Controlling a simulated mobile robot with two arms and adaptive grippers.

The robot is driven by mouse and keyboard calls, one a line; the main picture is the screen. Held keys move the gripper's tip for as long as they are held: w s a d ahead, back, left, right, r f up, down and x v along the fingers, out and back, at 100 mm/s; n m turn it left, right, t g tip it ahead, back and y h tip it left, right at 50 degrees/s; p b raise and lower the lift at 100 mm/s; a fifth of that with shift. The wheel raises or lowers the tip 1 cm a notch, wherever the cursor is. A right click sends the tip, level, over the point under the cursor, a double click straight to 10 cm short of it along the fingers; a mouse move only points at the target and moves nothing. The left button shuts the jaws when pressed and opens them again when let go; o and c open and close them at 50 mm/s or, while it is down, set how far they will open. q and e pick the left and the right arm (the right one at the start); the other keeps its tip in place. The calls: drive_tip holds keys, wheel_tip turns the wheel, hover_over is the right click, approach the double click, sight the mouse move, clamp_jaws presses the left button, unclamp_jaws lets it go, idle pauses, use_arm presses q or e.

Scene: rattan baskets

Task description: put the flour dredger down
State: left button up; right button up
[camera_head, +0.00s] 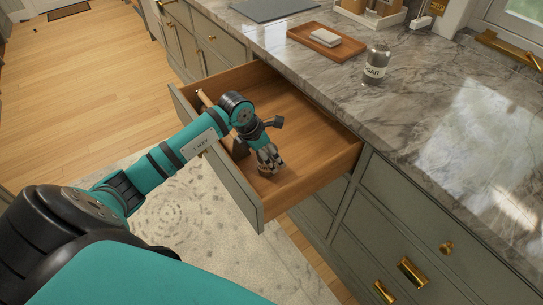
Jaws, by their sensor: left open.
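My left arm reaches from the lower left into an open wooden drawer (305,130). My left gripper (268,165) is open, pointing down low over the drawer's floor near its front. Small grey and tan shapes show at its fingertips; I cannot tell whether they are only the fingers or include the flour dredger. I cannot make out the dredger for certain. A grey shaker jar (376,65) with a label ending in "GAR" stands upright on the counter, well apart from the gripper. My right gripper is not in view.
The marble counter (440,130) runs along the right. A wooden tray (326,42) with a pale block (324,37) lies on it. A light wooden rod-like thing (203,98) lies at the drawer's left side. The drawer's right part is bare.

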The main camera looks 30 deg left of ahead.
use_arm(q)
drive_tip(key=v, duration=1)
